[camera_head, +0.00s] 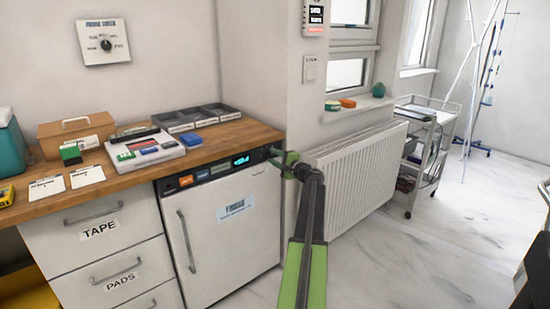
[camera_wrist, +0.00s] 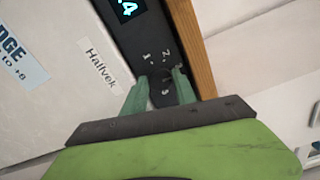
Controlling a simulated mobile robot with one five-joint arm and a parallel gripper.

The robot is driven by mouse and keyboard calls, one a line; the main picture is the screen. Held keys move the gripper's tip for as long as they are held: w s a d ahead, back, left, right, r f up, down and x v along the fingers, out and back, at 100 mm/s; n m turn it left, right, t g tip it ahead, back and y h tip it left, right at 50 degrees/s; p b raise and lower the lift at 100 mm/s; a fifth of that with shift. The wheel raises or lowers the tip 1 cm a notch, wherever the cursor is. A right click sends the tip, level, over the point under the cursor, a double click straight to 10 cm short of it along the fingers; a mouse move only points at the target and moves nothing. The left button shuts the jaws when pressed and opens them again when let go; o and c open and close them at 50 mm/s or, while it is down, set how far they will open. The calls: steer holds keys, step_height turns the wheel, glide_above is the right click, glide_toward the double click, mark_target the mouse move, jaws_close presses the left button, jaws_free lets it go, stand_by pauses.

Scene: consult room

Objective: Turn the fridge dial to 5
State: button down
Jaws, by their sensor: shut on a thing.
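The small white fridge (camera_head: 228,235) stands under the wooden counter. Its dark control strip (camera_head: 215,171) runs along the top with a lit display (camera_head: 241,161), also partly visible in the wrist view (camera_wrist: 128,8), where a 4 can be read. My gripper (camera_head: 278,158) is at the right end of this strip. In the wrist view my gripper (camera_wrist: 160,78) has its two green fingers closed around the dark dial (camera_wrist: 161,91). Small white numbers, among them 1 and 2, show around the dial. The dial's pointer cannot be made out, and the fingers hide part of the scale.
The wooden counter (camera_head: 40,206) overhangs just above the strip; its edge (camera_wrist: 192,45) runs close beside my fingers. A white radiator (camera_head: 355,180) stands right of my arm. Drawers (camera_head: 105,235) are left of the fridge. Open floor (camera_head: 430,250) lies to the right.

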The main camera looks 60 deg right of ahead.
steer(key=m, duration=0.4)
steer(key=shift+s+m, duration=0.1)
steer(key=shift+m, duration=0.2)
steer(key=m, duration=1.4)
steer(key=shift+d+m, duration=0.15)
steer(key=shift+m, duration=0.55)
steer(key=c, duration=1.1)
jaws_free()
steer(key=shift+o, duration=0.5)
